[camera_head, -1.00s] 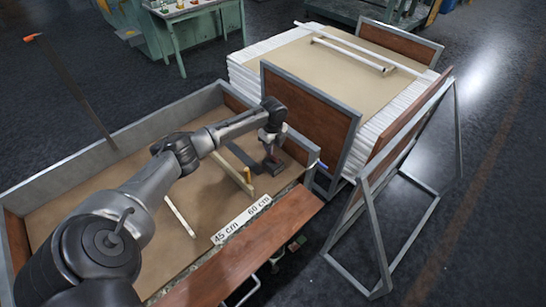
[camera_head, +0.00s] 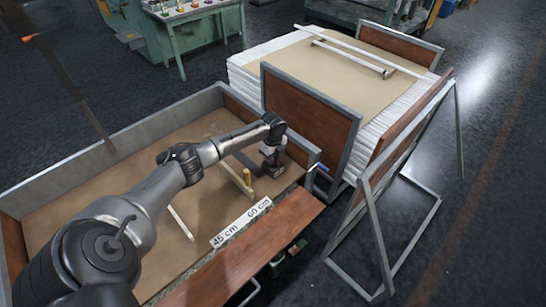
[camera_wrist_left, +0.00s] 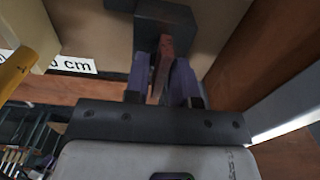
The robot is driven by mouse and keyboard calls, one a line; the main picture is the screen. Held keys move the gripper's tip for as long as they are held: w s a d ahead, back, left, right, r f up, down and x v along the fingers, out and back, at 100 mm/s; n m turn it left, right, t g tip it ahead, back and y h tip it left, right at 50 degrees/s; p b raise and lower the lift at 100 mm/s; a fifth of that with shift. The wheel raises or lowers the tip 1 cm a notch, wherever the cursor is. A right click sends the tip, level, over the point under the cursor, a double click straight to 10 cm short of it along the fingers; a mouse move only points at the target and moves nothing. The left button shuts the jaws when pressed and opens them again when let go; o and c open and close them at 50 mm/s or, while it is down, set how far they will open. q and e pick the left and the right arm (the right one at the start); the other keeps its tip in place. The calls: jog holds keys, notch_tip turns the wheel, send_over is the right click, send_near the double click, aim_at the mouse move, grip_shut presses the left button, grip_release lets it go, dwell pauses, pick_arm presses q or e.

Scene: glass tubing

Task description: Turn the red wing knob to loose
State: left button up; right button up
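The red wing knob (camera_wrist_left: 163,68) stands on a dark block (camera_wrist_left: 165,20) in the left wrist view. My left gripper (camera_wrist_left: 162,75) has its two purple fingers on either side of the knob's red wing. The fingers are close to the wing, but I cannot tell whether both touch it. In the head view my left gripper (camera_head: 272,157) is low over the dark fixture at the right end of the tray, and hides the knob. My right gripper is in neither view.
A scale strip (camera_head: 241,222) marked 45 cm and 60 cm runs along the tray's front edge. A framed brown panel (camera_head: 310,115) stands behind. The tray's brown floor (camera_head: 95,196) has free room at left.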

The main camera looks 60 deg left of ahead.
pick_arm(q)
grip_shut()
jog(key=shift+r+n+p, duration=0.15)
jog(key=shift+n+p, duration=0.15)
jog(key=shift+p, duration=0.2)
jog(key=n+p, duration=0.3)
jog(key=p, duration=0.1)
jog(key=shift+r+n+p, duration=0.15)
jog(key=shift+n+p, duration=0.15)
jog(key=shift+n, duration=0.1)
jog(key=n+p, duration=0.2)
jog(key=shift+n, duration=0.4)
jog(key=n+p, duration=0.3)
jog(key=n, duration=0.2)
jog(key=n+p, duration=0.1)
jog(key=n, duration=0.3)
jog(key=shift+f+p, duration=0.2)
jog(key=shift+p, duration=0.1)
jog(key=shift+n, duration=0.8)
